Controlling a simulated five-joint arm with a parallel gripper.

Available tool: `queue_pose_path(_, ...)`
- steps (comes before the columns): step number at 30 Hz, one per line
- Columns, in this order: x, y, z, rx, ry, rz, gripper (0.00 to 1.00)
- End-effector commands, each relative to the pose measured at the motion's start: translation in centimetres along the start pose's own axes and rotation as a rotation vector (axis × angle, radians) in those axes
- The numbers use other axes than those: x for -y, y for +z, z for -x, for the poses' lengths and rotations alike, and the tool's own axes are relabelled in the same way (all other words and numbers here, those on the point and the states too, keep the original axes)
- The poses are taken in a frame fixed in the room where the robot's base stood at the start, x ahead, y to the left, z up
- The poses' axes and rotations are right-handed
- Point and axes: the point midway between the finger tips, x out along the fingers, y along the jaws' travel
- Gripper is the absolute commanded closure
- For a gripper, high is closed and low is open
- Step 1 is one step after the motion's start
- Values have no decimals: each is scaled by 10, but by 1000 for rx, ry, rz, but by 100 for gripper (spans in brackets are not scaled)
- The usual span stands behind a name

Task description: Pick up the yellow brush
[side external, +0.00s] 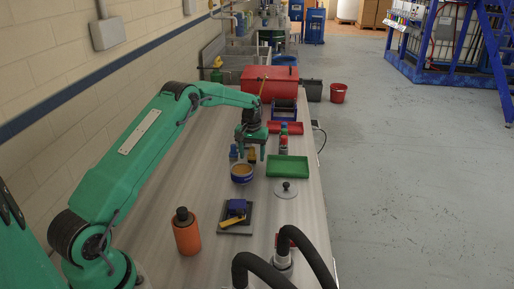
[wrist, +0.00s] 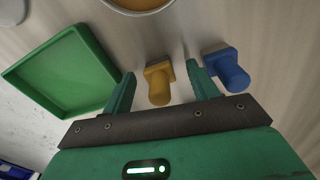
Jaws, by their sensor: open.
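The yellow brush (wrist: 158,82) stands on the table between my gripper's two fingers in the wrist view, with a gap on either side. In the side external view the yellow brush (side external: 252,156) shows partly, behind the bowl and under the gripper. My gripper (side external: 251,150) is open and points down, its fingers to either side of the brush. The gripper (wrist: 162,73) holds nothing. A similar blue brush (wrist: 228,68) stands just outside the right finger in the wrist view; the blue one (side external: 234,152) is left of the yellow one in the side external view.
A blue-rimmed bowl (side external: 242,174) sits close by, nearer the side camera. A green tray (side external: 288,167) is to its right, with a round lid (side external: 286,189) nearby. An orange bottle (side external: 186,233) and a dark plate (side external: 236,230) with blue and yellow items stand nearer the camera.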

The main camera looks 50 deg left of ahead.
Motion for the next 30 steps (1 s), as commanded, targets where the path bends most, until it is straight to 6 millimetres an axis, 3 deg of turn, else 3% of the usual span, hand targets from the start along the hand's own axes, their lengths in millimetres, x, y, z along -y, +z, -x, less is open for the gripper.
queue_pose_path(11,0,0,0,0,0,0,41)
queue_pose_path(19,0,0,0,0,0,0,92)
queue_pose_path(30,0,0,2,-1,0,0,93)
